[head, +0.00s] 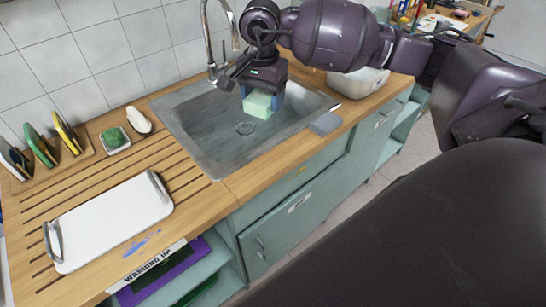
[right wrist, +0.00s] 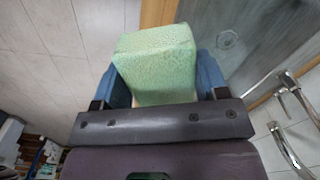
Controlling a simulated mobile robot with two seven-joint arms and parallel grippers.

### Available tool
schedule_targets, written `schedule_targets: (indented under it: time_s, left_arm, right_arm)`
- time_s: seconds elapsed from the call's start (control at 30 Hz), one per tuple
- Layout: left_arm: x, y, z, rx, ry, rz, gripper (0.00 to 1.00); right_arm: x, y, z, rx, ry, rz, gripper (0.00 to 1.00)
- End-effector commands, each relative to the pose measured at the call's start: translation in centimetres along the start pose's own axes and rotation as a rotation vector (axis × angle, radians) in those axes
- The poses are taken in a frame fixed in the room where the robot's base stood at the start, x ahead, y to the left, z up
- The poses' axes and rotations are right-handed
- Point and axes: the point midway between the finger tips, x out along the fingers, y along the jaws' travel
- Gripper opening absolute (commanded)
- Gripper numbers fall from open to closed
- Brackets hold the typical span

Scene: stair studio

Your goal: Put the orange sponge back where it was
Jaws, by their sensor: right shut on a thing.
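My right gripper (head: 262,95) is shut on a pale green sponge (head: 258,105) and holds it over the metal sink (head: 190,125). In the right wrist view the green sponge (right wrist: 155,60) sits between the two blue fingers of the right gripper (right wrist: 160,78). No sponge that looks clearly orange shows in either view. A small white dish (head: 118,150) with a dark green pad (head: 113,138) on it stands on the counter left of the sink. My left gripper is not in view.
A white tray with metal handles (head: 110,220) lies on the slatted wooden counter. A rack (head: 48,160) of upright boards stands by the tiled wall. The tap (head: 208,45) rises behind the sink. A white basin (head: 357,83) stands right of the sink, and a grey item (head: 325,123) lies at its front edge.

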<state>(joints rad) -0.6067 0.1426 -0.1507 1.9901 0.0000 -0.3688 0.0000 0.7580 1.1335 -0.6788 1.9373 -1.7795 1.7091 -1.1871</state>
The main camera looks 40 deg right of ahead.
Motion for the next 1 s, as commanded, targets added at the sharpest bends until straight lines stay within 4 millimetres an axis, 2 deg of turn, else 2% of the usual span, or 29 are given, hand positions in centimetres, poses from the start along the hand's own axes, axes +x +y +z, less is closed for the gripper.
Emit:
schedule_targets:
  time_s: [0.17, 0.7, 0.8, 1.0]
  left_arm:
    - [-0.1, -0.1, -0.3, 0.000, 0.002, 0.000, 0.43]
    - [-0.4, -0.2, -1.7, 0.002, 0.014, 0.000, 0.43]
    - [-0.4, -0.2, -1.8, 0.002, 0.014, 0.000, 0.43]
    - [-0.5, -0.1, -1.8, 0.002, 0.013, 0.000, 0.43]
  right_arm:
    - [2.3, 0.1, 0.0, -0.015, -0.005, 0.007, 0.48]
    - [13.6, 0.1, -0.1, -0.014, -0.004, 0.006, 0.48]
    - [14.9, 0.1, -0.1, -0.013, -0.004, 0.005, 0.48]
    - [15.9, 0.1, -0.2, -0.015, -0.002, 0.004, 0.48]
